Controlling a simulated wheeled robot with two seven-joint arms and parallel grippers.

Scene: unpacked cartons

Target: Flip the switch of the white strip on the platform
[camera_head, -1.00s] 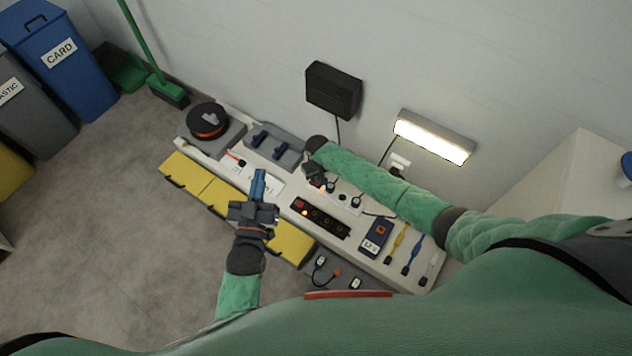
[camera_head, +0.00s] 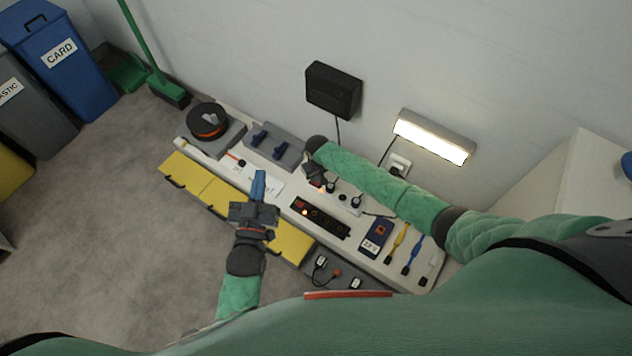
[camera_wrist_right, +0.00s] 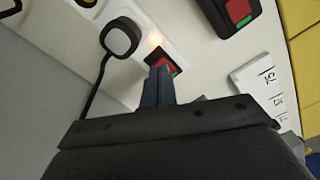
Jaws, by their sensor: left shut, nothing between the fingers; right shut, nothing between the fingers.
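The white strip (camera_head: 343,200) lies on the platform (camera_head: 393,267) near the wall, with plugs in it and a small orange light glowing. In the right wrist view its red switch (camera_wrist_right: 166,66) sits in a black frame near the strip's end. My right gripper (camera_wrist_right: 158,70) is shut and empty, its fingertips at the switch and partly covering it. I cannot tell whether they touch. In the head view my right gripper (camera_head: 315,182) hides that end of the strip. My left gripper (camera_head: 258,174) is shut and empty, above the platform's front edge.
A black strip (camera_head: 320,218) with a red switch and a lit lamp lies in front of the white one. A wall lamp (camera_head: 434,137) hangs behind.

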